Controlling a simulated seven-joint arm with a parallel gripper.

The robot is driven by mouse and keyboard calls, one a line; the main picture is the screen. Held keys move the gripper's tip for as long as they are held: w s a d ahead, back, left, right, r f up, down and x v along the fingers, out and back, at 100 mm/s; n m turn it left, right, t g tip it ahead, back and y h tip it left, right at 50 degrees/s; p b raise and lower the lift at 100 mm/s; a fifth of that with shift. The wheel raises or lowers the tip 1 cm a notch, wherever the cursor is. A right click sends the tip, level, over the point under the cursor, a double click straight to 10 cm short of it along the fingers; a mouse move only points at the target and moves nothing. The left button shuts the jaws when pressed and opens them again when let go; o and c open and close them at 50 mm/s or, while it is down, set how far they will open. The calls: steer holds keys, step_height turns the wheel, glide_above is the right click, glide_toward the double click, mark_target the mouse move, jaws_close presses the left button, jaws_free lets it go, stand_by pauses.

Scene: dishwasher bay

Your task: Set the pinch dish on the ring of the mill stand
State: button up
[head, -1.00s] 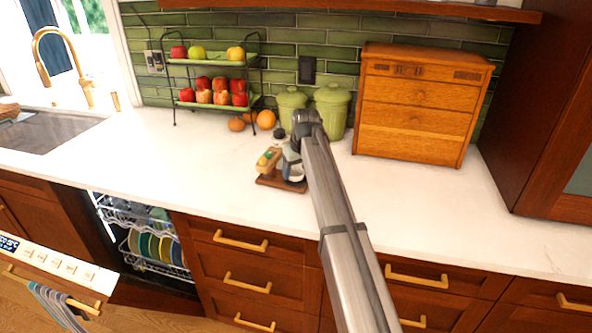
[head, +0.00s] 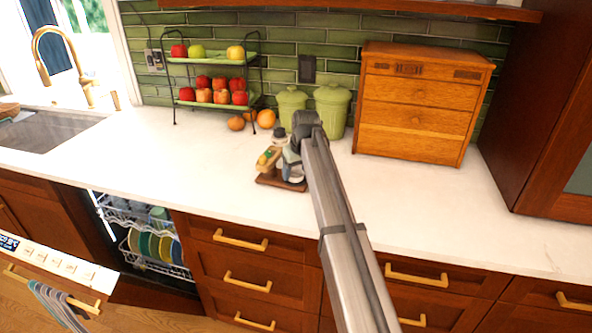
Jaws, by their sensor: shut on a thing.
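The mill stand (head: 267,181) has a brown base and stands on the white counter, left of my arm's end. A small wooden piece with green and yellow on it (head: 265,158) is at its left side. A small dark round-topped thing (head: 279,132) shows just behind, and I cannot tell whether it is part of the stand. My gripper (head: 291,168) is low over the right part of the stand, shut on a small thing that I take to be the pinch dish. The dish is too small and covered to make out. The stand's ring cannot be made out, nor whether the dish touches it.
Two green lidded jars (head: 331,110) stand behind my gripper. Oranges (head: 266,118) and a two-tier fruit rack (head: 213,80) are at the back left. A wooden drawer chest (head: 420,103) is at the back right. The counter left and right of the stand is clear.

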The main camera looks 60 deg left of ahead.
steer(key=shift+f, duration=0.15)
steer(key=o, duration=0.8)
steer(key=shift+v, duration=5.5)
